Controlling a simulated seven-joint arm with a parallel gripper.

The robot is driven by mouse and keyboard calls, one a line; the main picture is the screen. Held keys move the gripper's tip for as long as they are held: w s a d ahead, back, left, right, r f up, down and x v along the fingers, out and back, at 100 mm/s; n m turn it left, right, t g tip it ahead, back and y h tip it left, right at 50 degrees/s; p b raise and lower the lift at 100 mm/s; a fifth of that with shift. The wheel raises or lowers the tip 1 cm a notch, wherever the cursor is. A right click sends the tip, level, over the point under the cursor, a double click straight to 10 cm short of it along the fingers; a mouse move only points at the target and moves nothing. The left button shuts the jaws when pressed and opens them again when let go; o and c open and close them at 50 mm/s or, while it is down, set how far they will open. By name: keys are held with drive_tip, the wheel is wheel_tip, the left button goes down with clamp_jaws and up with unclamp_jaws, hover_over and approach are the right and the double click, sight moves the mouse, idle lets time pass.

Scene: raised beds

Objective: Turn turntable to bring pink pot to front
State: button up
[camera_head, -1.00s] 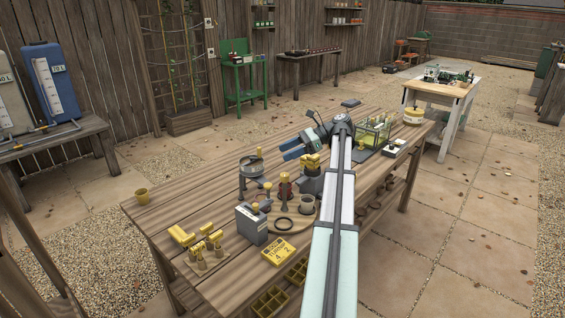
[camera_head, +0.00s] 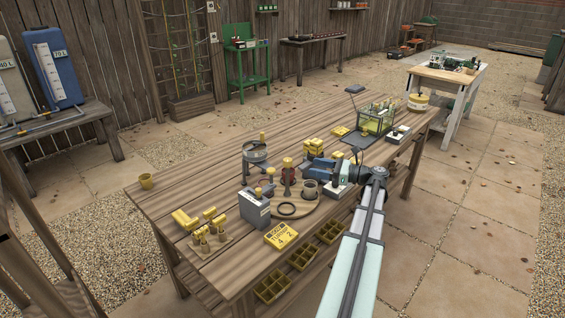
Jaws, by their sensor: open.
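The turntable (camera_head: 302,212) looks like a round wooden disc on the bench, partly covered by the things on it. A dark ring (camera_head: 286,210) lies toward its front. A small greyish pot (camera_head: 310,188) stands on its right side, and a reddish-brown piece with a yellow top (camera_head: 288,178) stands behind the ring. No clearly pink pot can be made out. My gripper (camera_head: 310,170) with blue fingers is open, just behind and above the greyish pot, reaching in from the right. Contact cannot be told.
A grey box with a yellow knob (camera_head: 254,209) stands left of the disc. A grey round stand (camera_head: 255,156) is behind left. A glass tank (camera_head: 376,119) stands back right. The left bench end (camera_head: 160,205) has free room.

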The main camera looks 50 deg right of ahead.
sight(287, 162)
drive_tip(key=x, duration=1.3)
drive_tip(key=shift+w, duration=0.2)
drive_tip(key=shift+a, duration=0.15)
drive_tip(key=c, duration=1)
drive_tip(key=shift+n+y, duration=0.3)
drive_tip(key=shift+y, duration=0.1)
drive_tip(key=shift+s+a+n+g+y, duration=0.15)
drive_tip(key=shift+n+g+y, duration=1.25)
drive_tip(key=shift+y, duration=0.2)
drive_tip(key=shift+s+a+n+g+y, duration=0.15)
drive_tip(key=shift+a+n+g+y, duration=0.05)
drive_tip(key=shift+n+g+y, duration=1.25)
drive_tip(key=shift+g+y, duration=0.35)
